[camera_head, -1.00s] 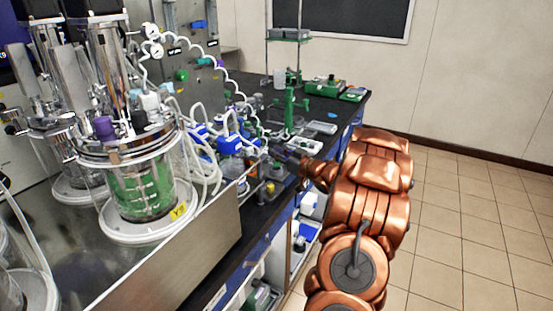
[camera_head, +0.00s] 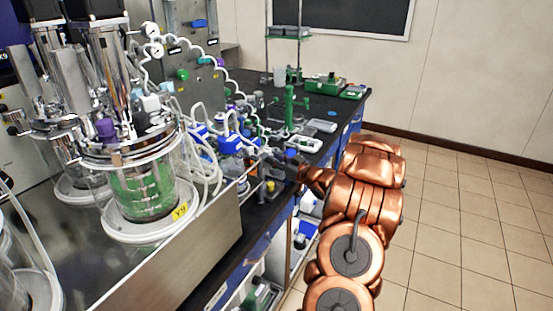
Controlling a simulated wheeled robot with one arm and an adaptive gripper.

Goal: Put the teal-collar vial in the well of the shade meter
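My copper arm reaches from the lower right toward the bench, and my dark gripper (camera_head: 272,158) is over the bench's front edge among small bottles and tubing. It is small and partly lost against the dark clutter, so I cannot tell whether it is open or shut or holds anything. I cannot make out the teal-collar vial. A pale flat device (camera_head: 304,143) lies just beyond my gripper, and another pale device (camera_head: 320,125) lies farther back; I cannot tell if either is the shade meter. No well can be seen.
A glass bioreactor (camera_head: 145,190) with green liquid stands at left behind a steel tray wall (camera_head: 185,258). White tubes and blue-capped bottles (camera_head: 230,145) crowd the bench left of my gripper. A green stand (camera_head: 289,105) rises behind. The tiled floor (camera_head: 460,220) at right is clear.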

